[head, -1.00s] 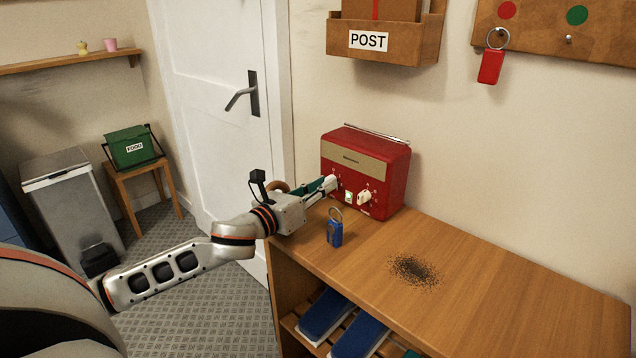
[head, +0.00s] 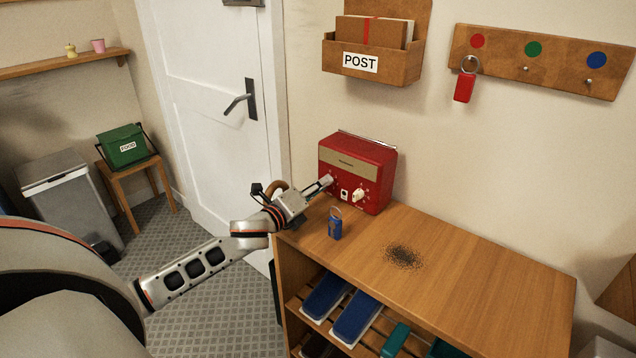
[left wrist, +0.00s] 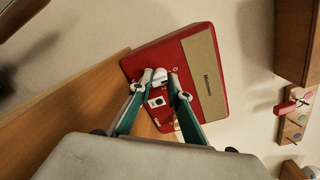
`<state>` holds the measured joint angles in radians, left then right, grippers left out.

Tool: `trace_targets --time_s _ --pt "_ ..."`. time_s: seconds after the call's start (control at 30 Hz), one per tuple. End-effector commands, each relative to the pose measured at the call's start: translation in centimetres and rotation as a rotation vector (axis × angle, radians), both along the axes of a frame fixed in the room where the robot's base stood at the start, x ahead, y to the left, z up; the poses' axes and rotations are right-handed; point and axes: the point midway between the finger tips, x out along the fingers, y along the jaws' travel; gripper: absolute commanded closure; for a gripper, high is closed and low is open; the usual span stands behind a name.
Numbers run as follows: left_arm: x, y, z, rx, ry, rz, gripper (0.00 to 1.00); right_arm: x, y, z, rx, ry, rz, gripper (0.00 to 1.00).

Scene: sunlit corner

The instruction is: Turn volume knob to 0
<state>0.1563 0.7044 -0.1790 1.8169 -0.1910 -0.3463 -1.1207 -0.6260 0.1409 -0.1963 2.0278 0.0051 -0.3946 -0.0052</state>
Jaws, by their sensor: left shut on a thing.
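The red radio (head: 357,160) stands at the back left of the wooden cabinet top. Its cream right knob (head: 358,195) is uncovered, with a small white switch plate (head: 344,195) beside it. My left gripper (head: 328,181) is at the radio's left knob, which it mostly hides in the head view. In the left wrist view the fingertips of my left gripper (left wrist: 164,82) are shut on the white left knob (left wrist: 160,76). The knob lettering is too small to read, so I cannot tell the setting. My right gripper is out of view.
A blue keyring tag (head: 335,226) stands on the cabinet top (head: 480,250) just in front of the radio. A dark speckled patch (head: 404,256) lies further right. A POST box (head: 372,66) and a key rack (head: 545,63) hang on the wall above.

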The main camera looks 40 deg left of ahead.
Motion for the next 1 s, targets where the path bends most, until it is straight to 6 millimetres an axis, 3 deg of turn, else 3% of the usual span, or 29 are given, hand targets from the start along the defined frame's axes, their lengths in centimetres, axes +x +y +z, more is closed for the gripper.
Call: trace_targets --time_s 0.6,0.63,0.67,1.0 --pt "-0.01 -0.12 -0.04 -0.043 0.004 -0.002 1.0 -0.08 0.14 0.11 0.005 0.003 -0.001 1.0" --pt "-0.01 -0.11 -0.04 -0.043 0.004 -0.002 0.75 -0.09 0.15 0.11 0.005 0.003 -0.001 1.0" --pt "-0.01 -0.11 -0.04 -0.042 0.003 -0.002 0.67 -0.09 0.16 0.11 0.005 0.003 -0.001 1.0" --pt "-0.04 -0.01 0.0 -0.04 0.002 -0.001 0.66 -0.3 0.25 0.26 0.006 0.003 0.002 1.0"
